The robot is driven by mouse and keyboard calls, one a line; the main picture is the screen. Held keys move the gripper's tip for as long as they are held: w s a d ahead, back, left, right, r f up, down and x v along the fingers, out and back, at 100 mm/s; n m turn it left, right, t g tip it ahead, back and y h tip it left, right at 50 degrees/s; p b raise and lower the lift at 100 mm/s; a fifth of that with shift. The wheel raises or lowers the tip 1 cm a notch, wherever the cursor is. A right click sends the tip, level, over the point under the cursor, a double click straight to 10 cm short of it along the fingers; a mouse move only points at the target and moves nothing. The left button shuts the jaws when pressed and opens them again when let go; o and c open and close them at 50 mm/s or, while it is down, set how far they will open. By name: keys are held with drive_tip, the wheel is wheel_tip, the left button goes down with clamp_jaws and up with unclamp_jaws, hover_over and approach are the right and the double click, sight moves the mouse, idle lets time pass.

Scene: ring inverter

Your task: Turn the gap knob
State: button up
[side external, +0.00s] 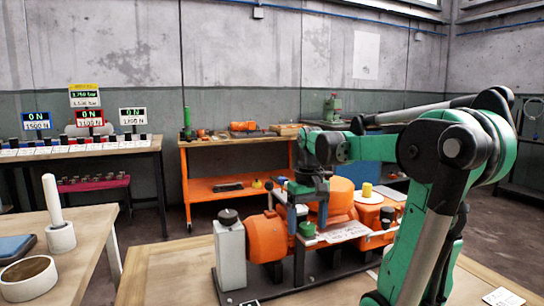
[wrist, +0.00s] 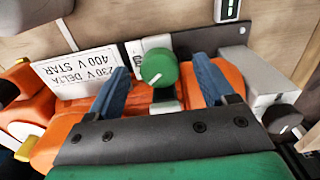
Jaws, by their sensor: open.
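A round green knob (wrist: 159,68) with a white pointer line sits on the orange machine (side external: 268,238); it also shows in the side view (side external: 306,229). My gripper (side external: 303,208) points down just above it. In the wrist view my gripper (wrist: 161,76) is open, with one blue finger on each side of the green knob and a visible space between knob and fingers. A black knob (wrist: 282,118) with a white line sits on a grey block; it also shows at the machine's left end (side external: 228,216). No label shows which knob is the gap knob.
A white plate reading 230 V delta, 400 V star (wrist: 85,73) lies beside the green knob. A yellow cylinder (side external: 367,190) stands on the machine's right part. A side table (side external: 85,262) with a white post (side external: 52,195) stands at left. The wooden bench has bare room (side external: 165,272) at left.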

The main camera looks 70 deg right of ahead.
sight(307, 224)
clamp_jaws()
drive_tip(key=shift+m, duration=0.7)
unclamp_jaws()
drive_tip(key=shift+r, duration=0.1)
drive_tip(key=shift+r, duration=2.7)
